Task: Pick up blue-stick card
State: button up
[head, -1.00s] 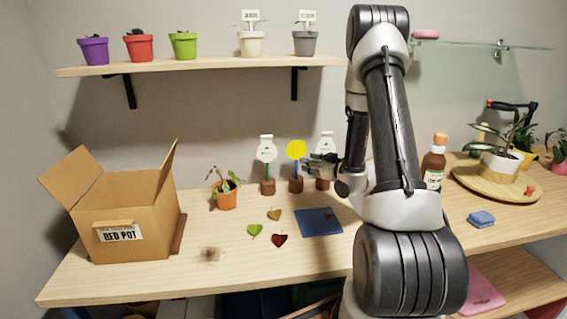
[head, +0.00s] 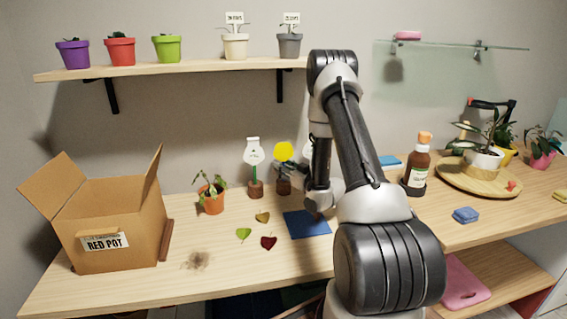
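The blue-stick card is a round yellow card (head: 284,151) on a blue stick, upright in a small brown base (head: 283,187) at the back of the table. My gripper (head: 285,167) is at stick height, just below the yellow disc, and overlaps the stick in this view. It is small and partly hidden by my arm, so I cannot tell whether its fingers are open or closed on the stick. Another white card shows partly behind my arm.
A potted plant (head: 211,195) and an open cardboard box (head: 112,213) are on the left. Leaves (head: 262,217) and a blue mat (head: 306,224) lie in front of the cards. A brown bottle (head: 416,170) stands right of my arm. A shelf (head: 170,71) with pots hangs above.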

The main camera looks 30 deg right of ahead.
jog(key=shift+c, duration=0.2)
grip_shut()
jog(key=shift+r, duration=0.1)
notch_tip(320, 180, up, 25)
jog(key=shift+r, duration=0.2)
dwell(1.1)
